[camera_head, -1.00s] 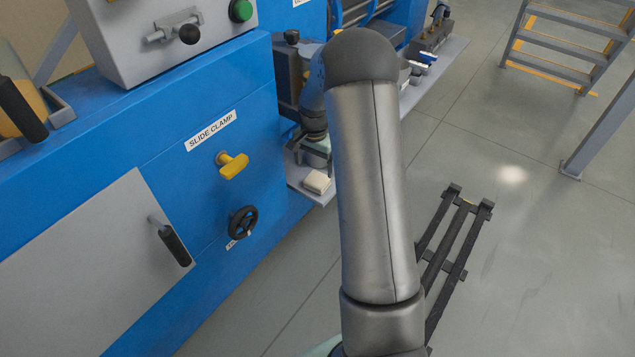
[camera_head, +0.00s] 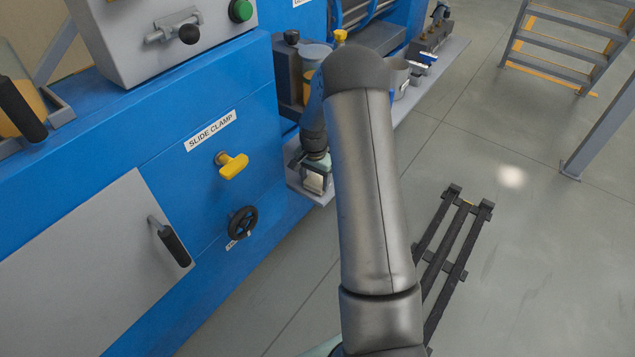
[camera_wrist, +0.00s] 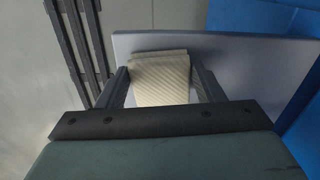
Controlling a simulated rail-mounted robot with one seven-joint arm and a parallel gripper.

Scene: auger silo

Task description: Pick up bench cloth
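The bench cloth (camera_wrist: 160,78) is a small folded cream-coloured pad with fine stripes. It lies on the grey shelf (camera_wrist: 235,55), near the shelf's end. In the wrist view my gripper (camera_wrist: 160,85) is open, with one finger on each side of the cloth. A gap shows at the cloth's right edge; the left finger is very near or touching its left edge. In the head view the cloth (camera_head: 314,182) shows just below my gripper (camera_head: 313,172), partly covered by it.
The blue machine (camera_head: 230,130) with a yellow knob (camera_head: 232,166) and a black handwheel (camera_head: 243,222) stands left of the shelf. A cup (camera_head: 400,78) and other items stand farther along the shelf. A black slatted rack (camera_head: 450,245) is on the floor.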

